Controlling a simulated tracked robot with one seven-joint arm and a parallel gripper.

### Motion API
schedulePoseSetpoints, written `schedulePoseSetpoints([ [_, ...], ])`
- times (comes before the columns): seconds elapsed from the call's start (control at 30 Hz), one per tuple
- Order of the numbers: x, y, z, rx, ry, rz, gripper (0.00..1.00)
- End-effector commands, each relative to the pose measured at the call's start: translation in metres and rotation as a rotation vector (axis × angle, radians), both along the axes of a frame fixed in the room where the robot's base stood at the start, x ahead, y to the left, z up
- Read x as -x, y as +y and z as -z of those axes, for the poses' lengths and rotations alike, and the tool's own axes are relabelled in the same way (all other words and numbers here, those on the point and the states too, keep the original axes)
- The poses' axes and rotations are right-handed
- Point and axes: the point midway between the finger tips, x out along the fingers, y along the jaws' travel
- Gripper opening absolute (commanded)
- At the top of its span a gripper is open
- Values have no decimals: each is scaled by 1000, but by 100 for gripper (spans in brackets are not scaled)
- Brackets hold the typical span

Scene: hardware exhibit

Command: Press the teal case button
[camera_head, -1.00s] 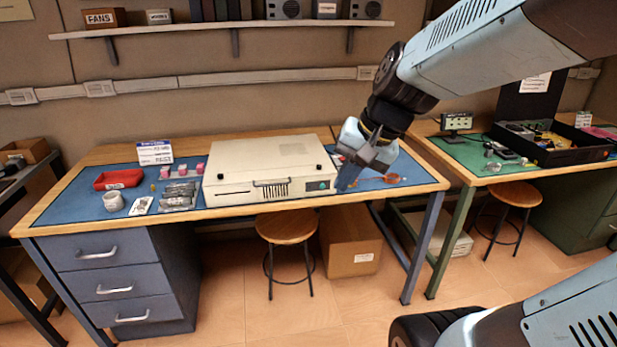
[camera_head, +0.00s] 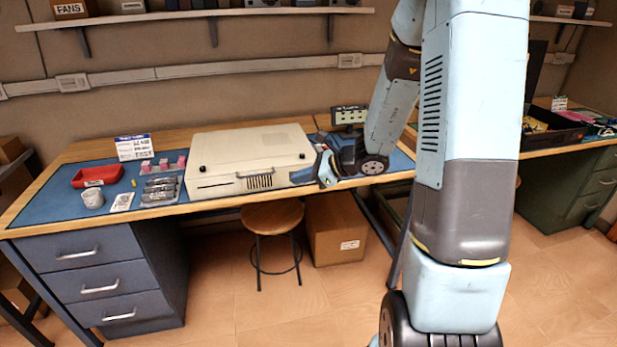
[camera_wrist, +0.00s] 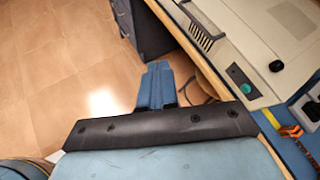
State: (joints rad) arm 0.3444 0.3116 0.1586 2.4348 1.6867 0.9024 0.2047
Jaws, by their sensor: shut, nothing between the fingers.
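The beige computer case (camera_head: 250,160) lies flat on the blue-matted workbench, its front facing the bench's front edge. Its round teal button (camera_wrist: 245,88) shows on the front panel in the wrist view, right of my fingers. In the head view the button is hidden behind my gripper. My gripper (camera_head: 324,170) is at the case's front right corner in the head view. In the wrist view its blue fingers (camera_wrist: 157,70) are shut and empty, over the floor in front of the bench edge, apart from the button. A black knob (camera_wrist: 276,66) sits on the case top.
A stool (camera_head: 272,216) and a cardboard box (camera_head: 336,228) stand under the bench front. A red tray (camera_head: 97,176), a white cup (camera_head: 92,198) and small parts lie left of the case. An orange-and-black tool (camera_wrist: 290,131) lies right of it. Open floor is in front.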

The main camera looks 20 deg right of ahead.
Motion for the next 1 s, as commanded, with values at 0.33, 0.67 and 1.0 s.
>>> schedulePoseSetpoints([
  [0.33, -43, -51, 89, -241, 228, 430, 0],
  [0.67, -50, -69, 119, -307, 297, 571, 0],
  [1.0, -51, -69, 119, -305, 295, 569, 0],
])
